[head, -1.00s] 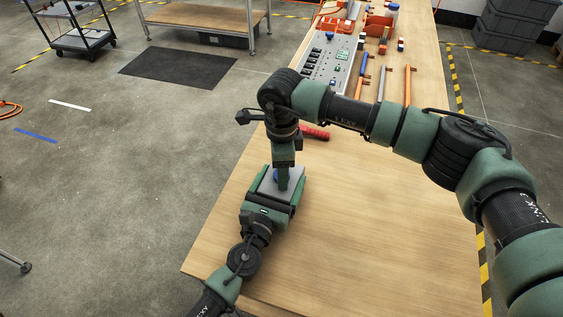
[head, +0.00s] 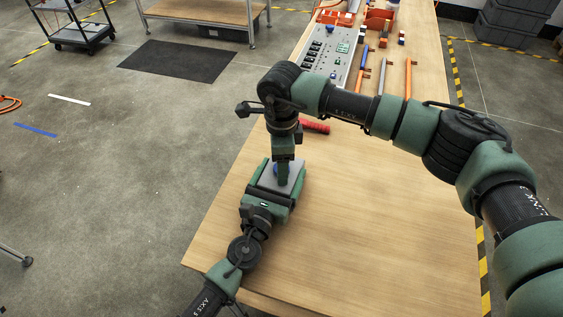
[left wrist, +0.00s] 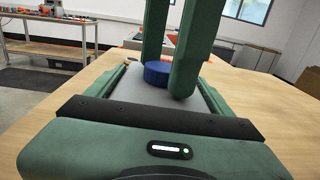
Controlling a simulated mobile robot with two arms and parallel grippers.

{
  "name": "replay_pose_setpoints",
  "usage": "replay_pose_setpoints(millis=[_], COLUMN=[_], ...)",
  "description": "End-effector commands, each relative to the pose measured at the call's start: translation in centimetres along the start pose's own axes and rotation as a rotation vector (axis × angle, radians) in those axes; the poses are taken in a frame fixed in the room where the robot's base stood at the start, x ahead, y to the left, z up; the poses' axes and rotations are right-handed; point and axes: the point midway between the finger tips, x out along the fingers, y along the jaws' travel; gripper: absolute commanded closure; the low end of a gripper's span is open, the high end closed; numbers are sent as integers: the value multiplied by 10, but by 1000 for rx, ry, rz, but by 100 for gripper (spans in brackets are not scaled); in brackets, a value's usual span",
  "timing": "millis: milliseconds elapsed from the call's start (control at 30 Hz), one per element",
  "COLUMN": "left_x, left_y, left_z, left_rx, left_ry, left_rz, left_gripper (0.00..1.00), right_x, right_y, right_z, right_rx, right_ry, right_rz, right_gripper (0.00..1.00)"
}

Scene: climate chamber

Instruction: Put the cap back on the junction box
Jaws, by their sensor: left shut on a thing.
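The junction box is a grey box (left wrist: 132,88) lying on the wooden table (head: 370,230). My left gripper (head: 275,186) is shut on it, with one jaw along each side. The blue cap (left wrist: 157,73) is at the box's top face; a bit of blue shows in the head view (head: 276,169). My right gripper (left wrist: 172,75) points straight down there, one finger in front of the cap and one behind it. Whether the fingers press on the cap is hidden, and I cannot tell whether the cap is seated or just above the box.
A red-handled tool (head: 315,126) lies just beyond my right gripper. A grey control panel (head: 326,58) and several tools, including an orange bar (head: 408,78), lie at the table's far end. The table's near right part is clear.

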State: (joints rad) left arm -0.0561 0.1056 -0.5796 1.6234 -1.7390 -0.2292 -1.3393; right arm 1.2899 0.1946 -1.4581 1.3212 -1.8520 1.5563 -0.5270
Motion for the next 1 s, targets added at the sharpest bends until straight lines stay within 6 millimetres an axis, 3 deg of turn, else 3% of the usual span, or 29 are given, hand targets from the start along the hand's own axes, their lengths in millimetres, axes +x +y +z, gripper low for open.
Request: replay_pose_setpoints(millis=[267, 700, 1000], left_x=[0, 0, 0], left_y=[0, 0, 0], left_z=[0, 0, 0], left_rx=[-1, -1, -1], left_ry=[0, 0, 0], left_rz=[0, 0, 0], left_gripper=[100, 100, 100], right_x=[-6, -91, -119], right_y=[0, -1, -1], right_z=[0, 0, 0], right_rx=[0, -1, 0], right_ry=[-1, 0, 0], right_rz=[-1, -3, -1], right_gripper=[39, 39, 39])
